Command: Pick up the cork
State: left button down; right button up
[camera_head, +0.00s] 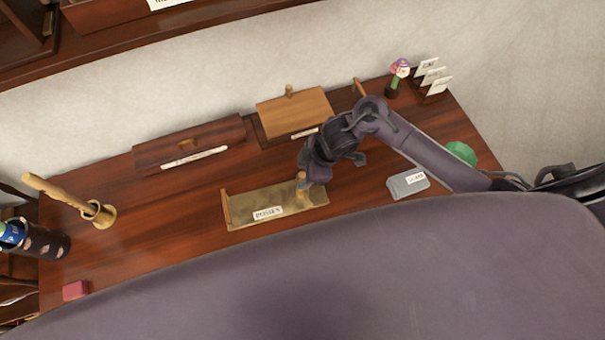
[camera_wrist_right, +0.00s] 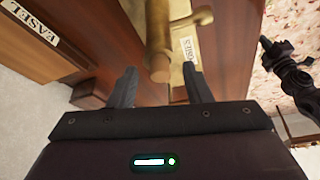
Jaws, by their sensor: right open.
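The cork looks to be the tan, rounded cylinder (camera_wrist_right: 160,48) in the right wrist view. It stands over the gap between my right fingers, a little beyond their tips. In the head view a small tan piece (camera_head: 304,190) shows at the right end of a brass-coloured tray (camera_head: 245,204). The tray has a wooden end piece and a white label. My right gripper (camera_wrist_right: 150,88) is open and empty, with one dark finger on each side of the gap. In the head view it (camera_head: 318,180) hangs just above the tray's right end and partly hides it.
A wooden box (camera_head: 295,112) and a long dark box (camera_head: 190,145) stand along the wall. A grey block (camera_head: 408,184) lies right of the tray. A black jointed part (camera_wrist_right: 277,50), perhaps my left arm, shows in the wrist view.

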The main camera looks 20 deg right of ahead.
grip_shut()
jog(key=shift+r, duration=0.15)
